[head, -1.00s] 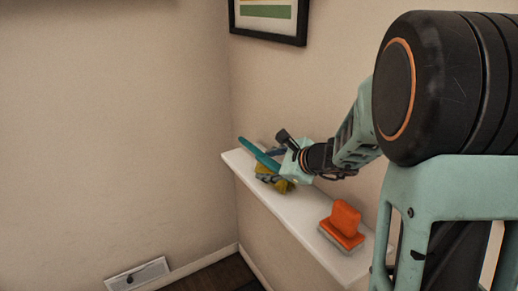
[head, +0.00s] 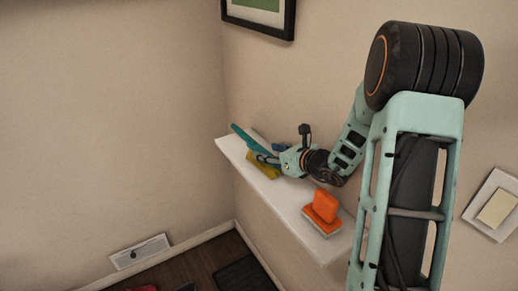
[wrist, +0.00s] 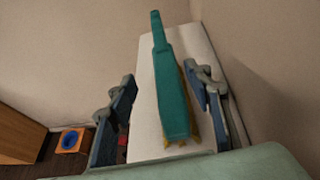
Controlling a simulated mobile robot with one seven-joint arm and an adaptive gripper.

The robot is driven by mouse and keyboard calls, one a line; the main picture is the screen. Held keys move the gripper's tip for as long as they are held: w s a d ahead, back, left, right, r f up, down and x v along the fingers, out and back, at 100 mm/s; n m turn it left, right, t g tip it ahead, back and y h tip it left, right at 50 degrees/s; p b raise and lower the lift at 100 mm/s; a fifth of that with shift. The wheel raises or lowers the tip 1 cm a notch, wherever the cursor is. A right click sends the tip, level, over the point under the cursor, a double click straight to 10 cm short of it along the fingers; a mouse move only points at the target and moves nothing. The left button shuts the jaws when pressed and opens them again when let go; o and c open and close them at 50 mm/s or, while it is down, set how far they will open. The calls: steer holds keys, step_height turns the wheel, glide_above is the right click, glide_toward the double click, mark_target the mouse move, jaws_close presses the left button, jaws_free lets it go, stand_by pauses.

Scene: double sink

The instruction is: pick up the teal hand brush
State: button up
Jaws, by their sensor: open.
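The teal hand brush lies on the white wall shelf (head: 290,204) near its far end. Its teal handle (head: 240,133) points to the far left, and yellow bristles (head: 262,166) show below my gripper. In the wrist view the brush (wrist: 172,95) runs lengthwise up the picture, with a thin yellow edge along its right side. My gripper (head: 268,155) is open at the brush. In the wrist view its fingers (wrist: 160,98) stand on either side of the brush, with gaps left and right. My gripper partly hides the brush in the head view.
An orange scrubber (head: 324,208) with a pale base stands on the shelf's nearer part. Walls close in behind the shelf and at its far end. A framed picture (head: 260,12) hangs above. A blue and orange object (wrist: 71,140) sits low at left in the wrist view.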

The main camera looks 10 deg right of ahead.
mark_target(260, 149)
steer(key=shift+d+p+x, duration=0.15)
steer(key=shift+p+x, duration=0.2)
steer(key=shift+x, duration=1.25)
steer(key=shift+d+p+x, duration=0.15)
steer(key=shift+p+x, duration=0.15)
steer(key=shift+x, duration=1.25)
steer(key=shift+w, duration=0.15)
jaws_close()
